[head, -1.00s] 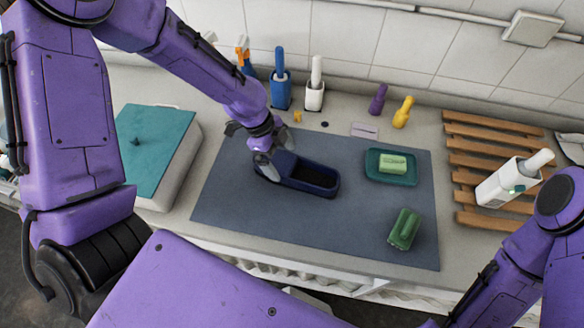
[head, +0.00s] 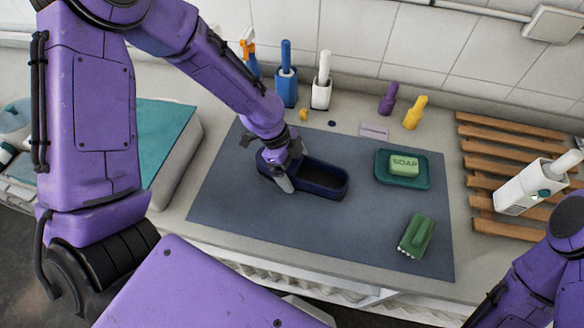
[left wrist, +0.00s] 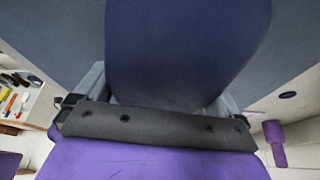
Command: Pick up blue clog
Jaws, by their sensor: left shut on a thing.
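The blue clog (head: 323,180) is dark blue with a dark hollow opening. It is at the left-middle of the grey-blue mat (head: 330,230) in the head view. My left gripper (head: 281,172) is shut on its left end, with a finger on the near side. In the left wrist view the clog (left wrist: 185,50) fills the middle between the fingers. I cannot tell whether the clog touches the mat. Only my right arm shows at the lower right, and its gripper is out of view.
A green soap dish (head: 402,182) with soap and a green brush (head: 416,236) are on the mat's right. A blue brush holder (head: 286,88) and a white one (head: 321,94) stand behind. A slatted wooden rack (head: 487,165) is at right, a teal-topped box (head: 160,140) at left.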

